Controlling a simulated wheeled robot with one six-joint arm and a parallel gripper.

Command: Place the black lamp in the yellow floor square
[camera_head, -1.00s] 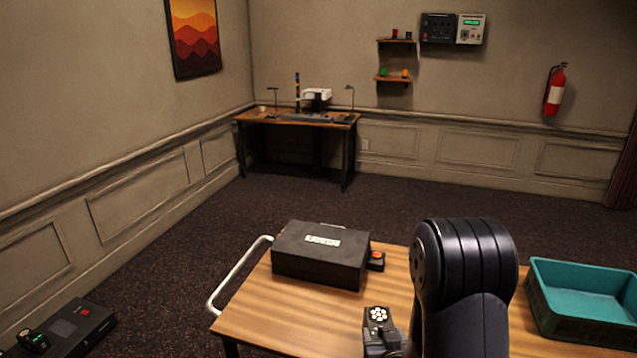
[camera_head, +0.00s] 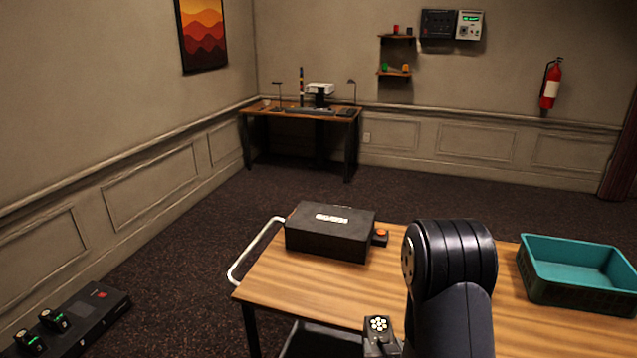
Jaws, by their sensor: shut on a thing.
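A small black lamp (camera_head: 377,326) with a round cluster of bright whitish LEDs on its face is at the bottom centre of the head view, just left of my dark arm. My gripper (camera_head: 382,349) is at the bottom edge, shut on the lamp. Its fingers are mostly hidden or cut off by the frame. The lamp appears in front of the near edge of the wooden table, not resting on it. No yellow floor square is in view.
A black dock (camera_head: 88,318) with green-lit units sits on the floor at lower left. Dark carpet (camera_head: 190,270) is clear between dock and table.

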